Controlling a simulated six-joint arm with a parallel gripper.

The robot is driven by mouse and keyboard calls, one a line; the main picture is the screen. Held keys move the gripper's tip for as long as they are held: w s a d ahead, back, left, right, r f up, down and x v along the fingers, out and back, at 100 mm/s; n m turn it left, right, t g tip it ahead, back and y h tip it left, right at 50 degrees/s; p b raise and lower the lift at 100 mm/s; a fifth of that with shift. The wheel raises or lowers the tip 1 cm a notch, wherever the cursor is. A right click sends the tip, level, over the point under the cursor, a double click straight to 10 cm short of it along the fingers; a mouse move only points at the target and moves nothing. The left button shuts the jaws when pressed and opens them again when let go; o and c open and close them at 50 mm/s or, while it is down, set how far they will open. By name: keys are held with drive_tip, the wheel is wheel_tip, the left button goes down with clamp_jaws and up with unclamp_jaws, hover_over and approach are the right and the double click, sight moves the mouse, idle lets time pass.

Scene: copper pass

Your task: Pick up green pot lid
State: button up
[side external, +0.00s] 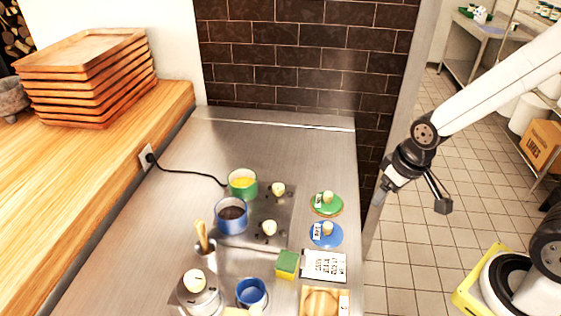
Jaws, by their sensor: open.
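The green pot lid (320,205) lies on the steel counter, right of the hot plate. It is a green disc with a pale knob on top and a small white label. A blue lid (324,236) of the same kind lies just in front of it. A green pot (242,183) with yellow contents stands on the hot plate. My gripper (415,192) is open and empty. In the picture it is right of the green lid, off the counter's right edge and apart from the lid.
A blue pot (231,216) stands on the hot plate (268,228). A green and yellow sponge (287,264), a printed card (325,265) and a blue cup (251,292) are nearer the front. A brick wall (300,60) closes the back. The counter (290,150) behind the lids is clear.

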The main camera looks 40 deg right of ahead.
sight(328, 193)
drive_tip(key=w+a+m, duration=0.1)
drive_tip(key=w+m, duration=0.2)
drive_tip(key=w, duration=0.1)
drive_tip(key=w+a+m+g, duration=0.1)
drive_tip(key=w+m, duration=0.2)
drive_tip(key=w, duration=0.1)
drive_tip(key=w+a+f+m+g, duration=0.1)
drive_tip(key=w+m, duration=0.2)
drive_tip(key=w, duration=0.1)
drive_tip(key=shift+w+a+f+m, duration=0.15)
drive_tip(key=shift+w+m, duration=0.1)
drive_tip(key=shift+m, duration=0.15)
drive_tip(key=shift+w+a+m+g, duration=0.2)
drive_tip(key=shift+w+m+g, duration=0.2)
drive_tip(key=shift+w+m, duration=0.1)
drive_tip(key=shift+f, duration=1.35)
drive_tip(key=shift+s+f, duration=0.1)
drive_tip(key=shift+d+f, duration=0.15)
drive_tip(key=shift+f, duration=2.3)
clamp_jaws()
